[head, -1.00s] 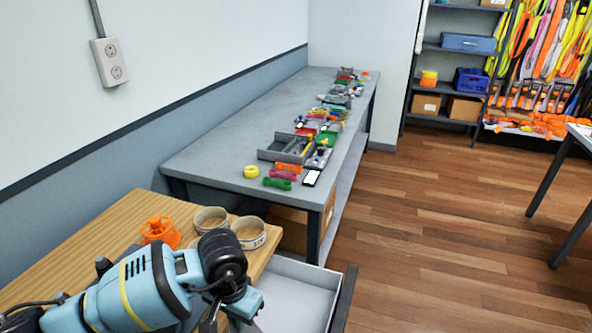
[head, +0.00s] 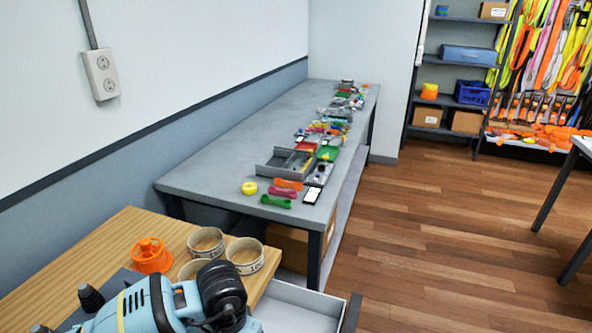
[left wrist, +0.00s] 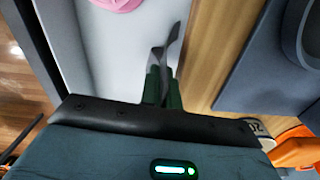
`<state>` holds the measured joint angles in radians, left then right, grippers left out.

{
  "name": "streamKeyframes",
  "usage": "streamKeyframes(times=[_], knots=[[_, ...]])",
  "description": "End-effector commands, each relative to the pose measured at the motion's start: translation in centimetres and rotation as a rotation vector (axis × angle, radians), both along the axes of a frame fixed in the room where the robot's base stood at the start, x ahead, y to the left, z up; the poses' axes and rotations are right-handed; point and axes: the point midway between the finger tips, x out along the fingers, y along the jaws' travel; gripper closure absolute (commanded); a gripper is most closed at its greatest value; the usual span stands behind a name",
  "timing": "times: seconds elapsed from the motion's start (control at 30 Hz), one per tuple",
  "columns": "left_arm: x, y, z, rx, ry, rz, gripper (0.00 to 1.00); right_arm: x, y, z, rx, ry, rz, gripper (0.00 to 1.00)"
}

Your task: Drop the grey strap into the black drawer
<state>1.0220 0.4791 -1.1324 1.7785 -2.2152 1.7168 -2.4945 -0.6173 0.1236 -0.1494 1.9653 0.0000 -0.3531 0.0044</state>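In the left wrist view, my left gripper (left wrist: 162,88) has its dark green fingers close together on a grey strap (left wrist: 172,48). The strap sticks out beyond the fingertips, over the pale inside of the open drawer. The black drawer (head: 349,313) stands open at the bottom of the head view, with its dark front edge and pale inside showing. My left arm covers part of it, and the left gripper itself is below the frame there. A pink thing (left wrist: 118,3) lies in the drawer. My right gripper is in neither view.
A wooden worktop (head: 120,232) beside the drawer holds an orange reel (head: 150,256) and three round tins (head: 245,256). A grey bench (head: 215,160) with trays and loose coloured items stands behind.

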Motion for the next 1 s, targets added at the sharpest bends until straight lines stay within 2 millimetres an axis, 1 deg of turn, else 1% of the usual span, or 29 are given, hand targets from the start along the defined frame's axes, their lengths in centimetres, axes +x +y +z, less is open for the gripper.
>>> streamKeyframes(times=[0.03,0.2,0.33,0.6,0.8,0.83,0.97,1.0], knots=[[-0.1,0.0,-1.0,-0.001,0.007,0.0,1.0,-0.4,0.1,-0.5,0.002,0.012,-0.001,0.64],[-0.1,0.0,-2.1,0.0,0.004,0.0,1.0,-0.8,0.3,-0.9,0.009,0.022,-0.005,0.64],[0.0,0.0,-2.4,0.0,0.0,0.0,1.0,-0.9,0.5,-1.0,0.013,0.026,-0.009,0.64],[0.0,0.0,-2.4,-0.001,-0.002,-0.001,1.0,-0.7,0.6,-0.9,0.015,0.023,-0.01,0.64],[0.0,0.0,-2.4,-0.001,-0.002,0.0,0.73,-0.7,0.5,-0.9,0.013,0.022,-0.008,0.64],[0.0,0.0,-2.4,-0.001,-0.002,0.0,0.71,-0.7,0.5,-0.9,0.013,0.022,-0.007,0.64],[0.0,0.0,-2.4,0.0,-0.002,0.0,0.71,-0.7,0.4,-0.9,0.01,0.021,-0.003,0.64],[0.0,0.0,-2.4,0.0,-0.002,0.0,0.68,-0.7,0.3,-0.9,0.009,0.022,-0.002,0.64]])
